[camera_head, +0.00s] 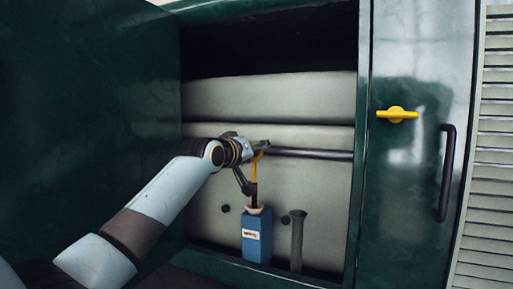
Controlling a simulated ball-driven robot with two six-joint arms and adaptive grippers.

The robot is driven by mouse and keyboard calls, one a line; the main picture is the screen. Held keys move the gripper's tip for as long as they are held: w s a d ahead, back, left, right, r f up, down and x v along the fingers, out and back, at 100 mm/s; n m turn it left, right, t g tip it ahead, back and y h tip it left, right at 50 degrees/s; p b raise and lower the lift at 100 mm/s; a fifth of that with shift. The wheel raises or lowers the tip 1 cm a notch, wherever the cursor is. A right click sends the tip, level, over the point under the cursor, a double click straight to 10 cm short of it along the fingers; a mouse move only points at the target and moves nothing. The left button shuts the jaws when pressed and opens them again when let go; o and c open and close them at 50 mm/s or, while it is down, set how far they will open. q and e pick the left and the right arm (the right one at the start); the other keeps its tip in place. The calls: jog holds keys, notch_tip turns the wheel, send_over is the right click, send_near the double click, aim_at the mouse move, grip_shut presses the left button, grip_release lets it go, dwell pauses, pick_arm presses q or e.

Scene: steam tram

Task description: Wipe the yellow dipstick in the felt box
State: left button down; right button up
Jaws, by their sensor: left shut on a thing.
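My left gripper (256,150) reaches into the open green compartment and is shut on the yellow dipstick (255,165). The dipstick hangs upright, with a yellow upper part and a dark lower part. Its lower end meets the pale opening on top of the blue box (257,236), which carries a white label. How deep the end sits in the opening cannot be seen. The blue box looks like the felt box and stands on the compartment floor. My right gripper is not in view.
A dark upright pipe (297,240) with a wider top stands just right of the box. A dark horizontal bar (312,154) runs behind the gripper. A green panel (417,210) with a yellow latch (397,114) and black handle (446,173) borders the compartment at right.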

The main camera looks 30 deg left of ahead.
pick_arm(q)
jog(key=shift+f+b, duration=2.35)
jog(key=shift+f, duration=2.05)
notch_tip(320, 180, up, 20)
jog(key=p, duration=1.4)
jog(key=shift+r+p, duration=0.15)
jog(key=shift+p, duration=0.25)
